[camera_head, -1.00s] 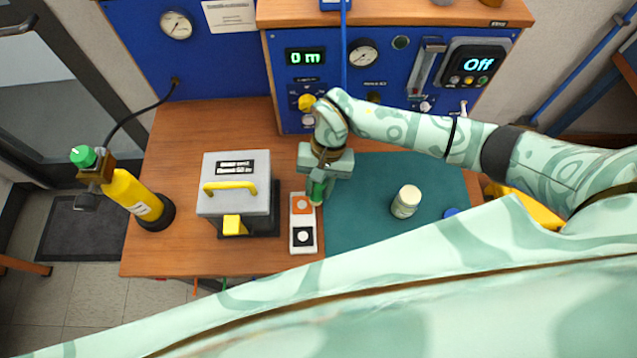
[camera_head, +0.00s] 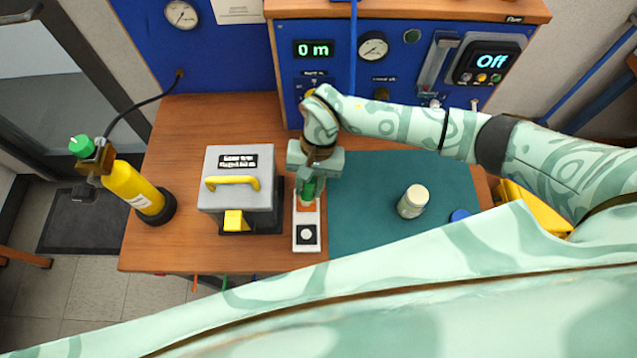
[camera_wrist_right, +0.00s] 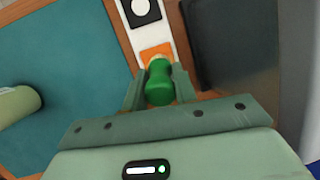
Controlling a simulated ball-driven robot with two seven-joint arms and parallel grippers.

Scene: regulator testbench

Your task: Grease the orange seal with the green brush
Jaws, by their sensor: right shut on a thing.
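The green brush (camera_head: 308,189) is held in my right gripper (camera_head: 306,185), which is shut on it. In the right wrist view the brush's green handle (camera_wrist_right: 159,84) sits between the two fingers (camera_wrist_right: 160,88), and its pale tip is over the orange square. The orange seal (camera_head: 306,205) is on a white strip (camera_head: 296,243), partly hidden by the brush and gripper; it also shows in the right wrist view (camera_wrist_right: 152,51). I cannot tell whether the tip touches the seal. My left gripper is not in view.
A grey box with a yellow handle (camera_head: 238,165) stands close left of the strip. A pale jar (camera_head: 413,201) and a blue cap (camera_head: 459,215) are on or by the teal mat (camera_head: 370,235). A yellow cylinder (camera_head: 137,192) stands at the left. The blue panel (camera_head: 330,80) rises behind.

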